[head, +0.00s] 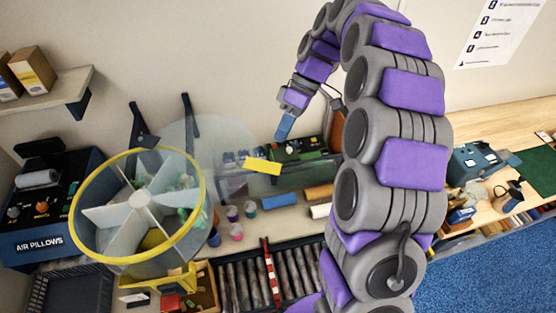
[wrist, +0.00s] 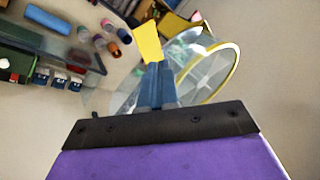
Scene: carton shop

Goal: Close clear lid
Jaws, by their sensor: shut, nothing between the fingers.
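A round drum with a yellow rim (head: 78,210) and white dividers stands at the left in the head view; it also shows in the wrist view (wrist: 237,62). Its clear lid (head: 225,145) is a faint see-through disc, standing open off the drum's right side. A yellow tab (head: 262,167) sticks out from the lid's right edge; it also shows in the wrist view (wrist: 148,42). My gripper (head: 283,136) is shut and empty, above and right of the tab. In the wrist view its blue fingers (wrist: 157,68) overlap the tab's lower end; I cannot tell whether they touch.
A black air pillows machine (head: 35,225) stands left of the drum. Small cups (head: 236,230), rolls (head: 279,200) and a green-and-black device (head: 300,150) lie on the bench to the right. A roller strip (head: 240,285) runs in front. A shelf with cartons (head: 32,68) hangs upper left.

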